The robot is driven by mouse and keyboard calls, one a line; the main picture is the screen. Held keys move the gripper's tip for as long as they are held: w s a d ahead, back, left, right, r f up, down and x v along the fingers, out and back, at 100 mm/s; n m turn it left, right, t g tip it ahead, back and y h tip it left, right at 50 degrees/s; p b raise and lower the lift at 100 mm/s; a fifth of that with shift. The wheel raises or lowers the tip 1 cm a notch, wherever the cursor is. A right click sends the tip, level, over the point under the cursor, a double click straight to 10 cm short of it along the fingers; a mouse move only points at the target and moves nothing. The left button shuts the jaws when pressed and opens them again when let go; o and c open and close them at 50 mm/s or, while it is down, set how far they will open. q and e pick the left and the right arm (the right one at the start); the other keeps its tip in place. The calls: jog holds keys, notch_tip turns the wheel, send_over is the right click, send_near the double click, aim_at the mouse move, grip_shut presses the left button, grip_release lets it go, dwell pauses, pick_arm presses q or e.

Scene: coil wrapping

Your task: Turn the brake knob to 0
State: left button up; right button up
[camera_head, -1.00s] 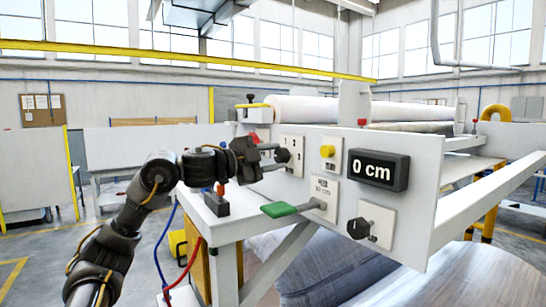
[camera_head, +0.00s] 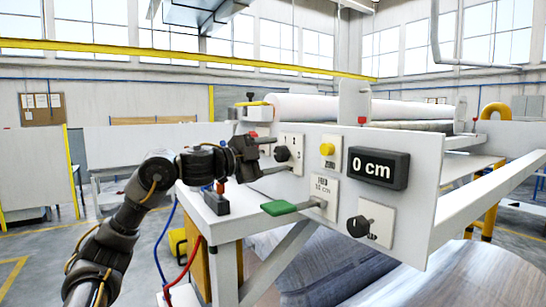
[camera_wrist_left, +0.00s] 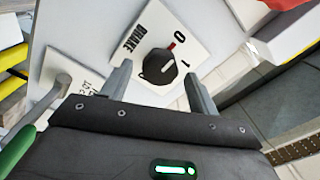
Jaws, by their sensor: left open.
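The brake knob (camera_head: 282,154) is a black knob on a white plate at the upper left of the grey panel. It also shows in the left wrist view (camera_wrist_left: 160,67), with the plate marked BRAKE, 0 and 1. A red mark at the knob's edge lies beside the 0. My left gripper (camera_head: 273,155) is open in front of the knob. In the left wrist view its fingers (camera_wrist_left: 157,84) stand apart on either side of the knob, with visible gaps. My right gripper is not in view.
A green-handled lever (camera_head: 280,207) sticks out below the brake plate. A yellow button (camera_head: 327,150), a display reading 0 cm (camera_head: 380,169) and a second black knob (camera_head: 360,226) are on the same panel. White rolls lie behind it.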

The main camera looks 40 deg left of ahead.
pick_arm(q)
jog(key=b+v, duration=0.5)
jog(key=v, duration=0.5)
jog(key=shift+s, duration=0.3)
jog(key=shift+a, duration=0.1)
